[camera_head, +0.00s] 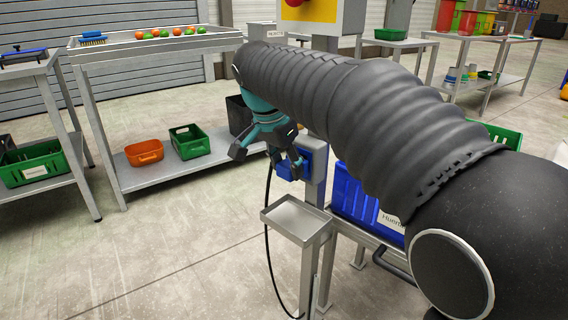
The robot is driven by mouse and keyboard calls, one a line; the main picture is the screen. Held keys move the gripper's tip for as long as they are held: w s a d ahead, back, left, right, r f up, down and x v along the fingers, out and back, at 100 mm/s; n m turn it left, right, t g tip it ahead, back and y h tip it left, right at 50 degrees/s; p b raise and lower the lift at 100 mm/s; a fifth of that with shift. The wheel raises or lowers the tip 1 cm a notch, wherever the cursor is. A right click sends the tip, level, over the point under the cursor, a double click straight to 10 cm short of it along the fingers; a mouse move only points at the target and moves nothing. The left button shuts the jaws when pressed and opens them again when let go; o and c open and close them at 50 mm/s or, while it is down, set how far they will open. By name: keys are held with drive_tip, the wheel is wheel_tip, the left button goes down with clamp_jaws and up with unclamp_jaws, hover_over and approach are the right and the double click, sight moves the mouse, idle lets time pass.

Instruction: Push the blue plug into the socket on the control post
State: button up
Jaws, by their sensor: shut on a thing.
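My gripper (268,155) is at the grey control post (319,180), in front of a blue socket housing (319,158) on it. My gripper is shut on the blue plug, which is largely hidden by the fingers; its black cable (267,215) hangs from there to the floor. Blue shows around the right finger, but I cannot tell plug from socket there. Whether the plug touches or enters the socket is also hidden.
A small grey tray (296,220) on a stand is just below my gripper. A blue crate (352,194) stands right of the post, partly behind my arm. A yellow box with a red button (296,3) is above. A workbench (150,45) with green and orange bins is at the left.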

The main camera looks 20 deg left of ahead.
drive_tip(key=shift+w+d, duration=0.1)
drive_tip(key=shift+w, duration=0.1)
drive_tip(key=o, duration=1.2)
drive_tip(key=shift+o, duration=0.2)
drive_tip(key=v, duration=1.2)
